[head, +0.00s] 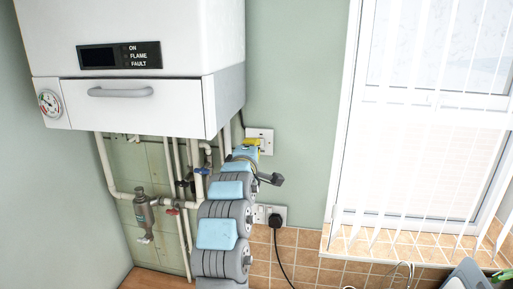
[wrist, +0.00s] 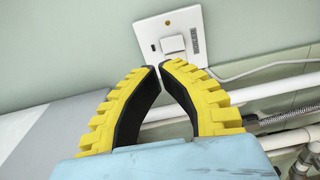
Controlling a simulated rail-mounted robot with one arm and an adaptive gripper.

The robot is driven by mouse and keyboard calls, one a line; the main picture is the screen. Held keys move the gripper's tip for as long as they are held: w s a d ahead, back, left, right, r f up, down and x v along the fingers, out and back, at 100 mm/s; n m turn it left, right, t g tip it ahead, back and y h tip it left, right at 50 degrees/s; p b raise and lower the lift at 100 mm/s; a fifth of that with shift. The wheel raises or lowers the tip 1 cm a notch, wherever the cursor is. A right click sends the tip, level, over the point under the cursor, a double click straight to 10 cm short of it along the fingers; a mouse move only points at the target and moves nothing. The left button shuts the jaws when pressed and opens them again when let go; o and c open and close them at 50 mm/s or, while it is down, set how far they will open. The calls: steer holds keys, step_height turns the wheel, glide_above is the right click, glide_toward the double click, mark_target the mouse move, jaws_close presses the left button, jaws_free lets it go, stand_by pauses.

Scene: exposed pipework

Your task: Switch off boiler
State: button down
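The white boiler (head: 140,60) hangs on the wall at the upper left of the head view. Its dark display panel (head: 118,55) has ON, FLAME and FAULT labels and no lit lamp that I can see. A white switch plate (head: 260,138) is on the wall just right of the boiler. In the wrist view the switch plate (wrist: 172,38) shows a rocker switch (wrist: 173,45) in its middle. My yellow gripper (wrist: 166,68) has its fingertips close together just below the rocker, with a very small gap. I cannot tell whether they touch the plate. It also shows in the head view (head: 252,141).
White pipes (head: 175,190) with red and blue valve handles run below the boiler, left of my arm. A socket with a black plug (head: 273,216) is lower on the wall. A window with blinds (head: 430,110) is at the right.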

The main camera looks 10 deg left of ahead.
steer(key=s+b, duration=0.2)
steer(key=s, duration=0.5)
steer(key=shift+s+a+r, duration=0.25)
steer(key=shift+s, duration=0.15)
steer(key=shift+f, duration=0.1)
